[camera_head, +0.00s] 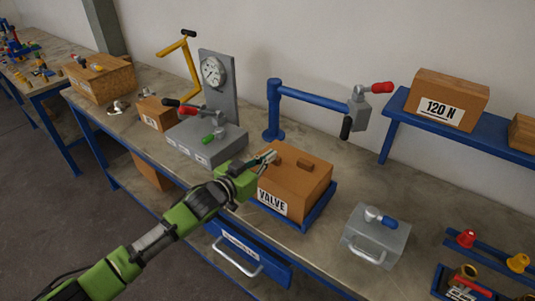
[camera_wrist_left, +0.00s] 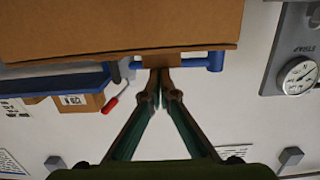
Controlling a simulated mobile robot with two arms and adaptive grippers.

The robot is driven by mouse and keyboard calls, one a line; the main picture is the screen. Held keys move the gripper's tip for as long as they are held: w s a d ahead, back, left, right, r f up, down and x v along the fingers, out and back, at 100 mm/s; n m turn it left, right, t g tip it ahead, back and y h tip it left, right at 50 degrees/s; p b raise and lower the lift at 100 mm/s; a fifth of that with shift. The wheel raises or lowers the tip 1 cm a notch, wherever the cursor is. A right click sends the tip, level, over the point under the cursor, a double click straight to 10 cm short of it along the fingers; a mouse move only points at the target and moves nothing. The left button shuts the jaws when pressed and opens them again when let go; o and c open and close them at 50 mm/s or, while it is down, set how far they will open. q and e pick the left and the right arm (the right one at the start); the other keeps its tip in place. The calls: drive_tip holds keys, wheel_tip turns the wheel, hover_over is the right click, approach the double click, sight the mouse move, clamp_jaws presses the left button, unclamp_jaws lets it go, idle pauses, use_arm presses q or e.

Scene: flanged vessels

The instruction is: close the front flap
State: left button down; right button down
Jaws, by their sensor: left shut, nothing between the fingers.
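A brown cardboard box (camera_head: 292,185) with a "VALVE" label on its front sits in a blue tray (camera_head: 320,207) on the bench. Its top looks mostly covered, with small brown raised pieces (camera_head: 305,164) on it; I cannot tell which part is the front flap. My left gripper (camera_head: 268,157) is shut and empty at the box's upper left edge. In the left wrist view the shut fingertips (camera_wrist_left: 160,88) are just below the edge of a large brown cardboard surface (camera_wrist_left: 120,28). Whether they touch it is unclear. My right gripper is not in view.
A grey gauge stand (camera_head: 215,90) stands behind left of the box, and a blue post with an arm (camera_head: 310,97) behind it. A grey block with a handle (camera_head: 375,237) is at right. A blue shelf (camera_head: 465,135) holds a "120 N" box (camera_head: 447,98).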

use_arm(q)
drive_tip(key=shift+w+p, duration=0.15)
drive_tip(key=shift+p, duration=0.2)
drive_tip(key=shift+w+d+f, duration=0.1)
drive_tip(key=shift+d+f, duration=0.05)
drive_tip(key=shift+f, duration=0.4)
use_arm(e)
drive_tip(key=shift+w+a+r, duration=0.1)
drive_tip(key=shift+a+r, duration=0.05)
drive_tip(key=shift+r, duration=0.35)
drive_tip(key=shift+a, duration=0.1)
